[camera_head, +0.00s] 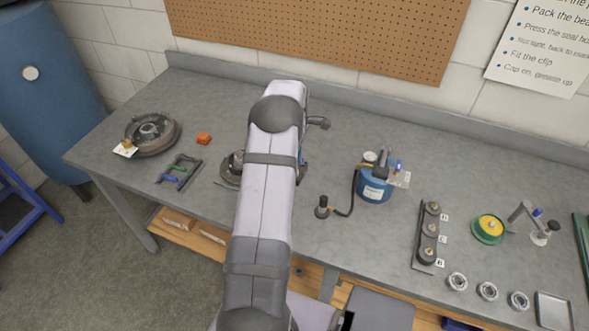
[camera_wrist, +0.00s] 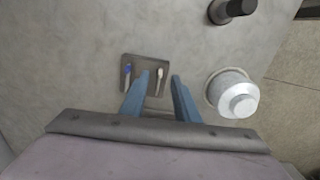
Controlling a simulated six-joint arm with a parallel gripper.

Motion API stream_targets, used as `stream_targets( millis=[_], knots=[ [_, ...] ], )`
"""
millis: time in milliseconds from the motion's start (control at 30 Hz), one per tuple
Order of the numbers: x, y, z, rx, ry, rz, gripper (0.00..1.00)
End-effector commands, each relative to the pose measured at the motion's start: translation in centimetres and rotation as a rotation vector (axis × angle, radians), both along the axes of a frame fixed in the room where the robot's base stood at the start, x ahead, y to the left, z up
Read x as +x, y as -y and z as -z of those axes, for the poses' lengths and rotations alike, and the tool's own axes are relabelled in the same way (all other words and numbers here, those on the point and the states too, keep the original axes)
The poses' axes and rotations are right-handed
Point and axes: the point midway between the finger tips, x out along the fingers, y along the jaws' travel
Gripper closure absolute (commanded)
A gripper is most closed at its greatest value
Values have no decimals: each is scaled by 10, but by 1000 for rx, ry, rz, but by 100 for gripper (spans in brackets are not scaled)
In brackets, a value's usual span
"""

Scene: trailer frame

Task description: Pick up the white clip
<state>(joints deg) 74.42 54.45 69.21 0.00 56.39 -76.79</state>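In the wrist view, a small slim white piece (camera_wrist: 160,75), which looks like the white clip, lies on a small dark grey plate (camera_wrist: 137,60). A similar blue piece (camera_wrist: 128,73) lies to its left on the same plate. My gripper (camera_wrist: 159,76) is open, with its two blue-grey fingers apart. In this view the white piece shows between the fingertips; I see no contact, and the height above it is hard to tell. In the head view my arm hides the gripper, and I cannot make out the white piece there.
Beside the right finger stands a white round capped part (camera_wrist: 238,97), with a dark cylinder (camera_wrist: 232,10) beyond.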

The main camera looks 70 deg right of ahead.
Motion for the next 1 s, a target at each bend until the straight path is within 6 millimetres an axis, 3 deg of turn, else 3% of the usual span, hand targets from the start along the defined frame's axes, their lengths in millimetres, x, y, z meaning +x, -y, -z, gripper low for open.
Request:
stream_targets(
  millis=[133, 400, 533, 1000],
  knots=[
    [0, 0, 11, 1, 0, 0, 72],
    [0, 0, 15, -1, 0, 0, 72],
    [0, 0, 14, -1, 0, 0, 100],
    [0, 1, 10, -2, 1, 0, 100]
  ],
)
